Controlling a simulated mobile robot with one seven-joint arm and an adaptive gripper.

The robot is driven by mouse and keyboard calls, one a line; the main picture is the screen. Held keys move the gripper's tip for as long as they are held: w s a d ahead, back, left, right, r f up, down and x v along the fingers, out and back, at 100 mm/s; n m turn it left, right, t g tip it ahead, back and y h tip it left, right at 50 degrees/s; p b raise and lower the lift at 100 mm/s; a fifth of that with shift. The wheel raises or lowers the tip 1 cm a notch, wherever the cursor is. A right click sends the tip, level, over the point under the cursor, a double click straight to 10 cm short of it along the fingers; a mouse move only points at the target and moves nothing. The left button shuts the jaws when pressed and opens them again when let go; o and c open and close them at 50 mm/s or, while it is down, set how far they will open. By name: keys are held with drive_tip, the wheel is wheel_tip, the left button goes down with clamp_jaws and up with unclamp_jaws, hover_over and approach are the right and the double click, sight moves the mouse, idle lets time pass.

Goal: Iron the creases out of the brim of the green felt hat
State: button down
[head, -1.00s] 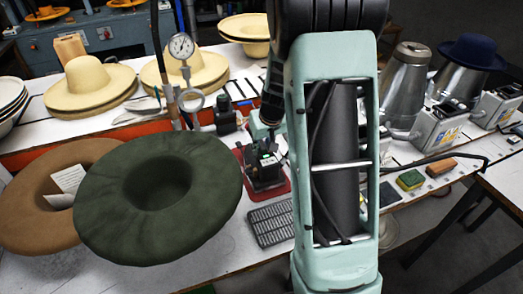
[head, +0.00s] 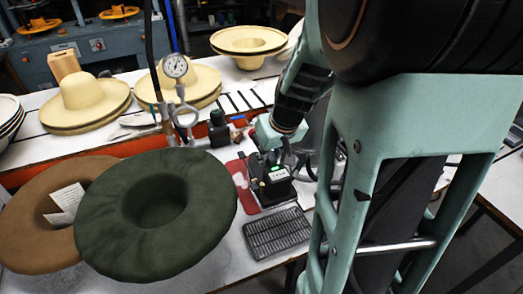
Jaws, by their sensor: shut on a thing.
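The green felt hat (head: 200,222) rests crown down at the left, its wide brim facing up around the dark hollow of the crown. The brim surface looks slightly uneven; single creases are hard to make out. A dark iron (head: 272,187) with a small pale green label is over the right part of a red pad (head: 240,176), right of the hat. My gripper (head: 276,155) is above the iron and shut on it. The fingers and their grip on the handle are small and partly hidden. Whether the iron touches the pad is unclear.
A brown hat (head: 35,238) with a paper tag lies partly under the green brim. A black ribbed plate (head: 277,232) lies in front of the iron. A pressure gauge (head: 176,68) on a post stands behind the green hat. Straw hats (head: 82,88) line the back.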

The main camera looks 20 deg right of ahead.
sight(273, 159)
drive_tip(key=shift+s+r, duration=0.5)
drive_tip(key=shift+s, duration=0.2)
drive_tip(key=shift+s+r, duration=0.5)
drive_tip(key=shift+s, duration=0.15)
drive_tip(key=shift+r+p, duration=2.2)
drive_tip(key=shift+r, duration=0.75)
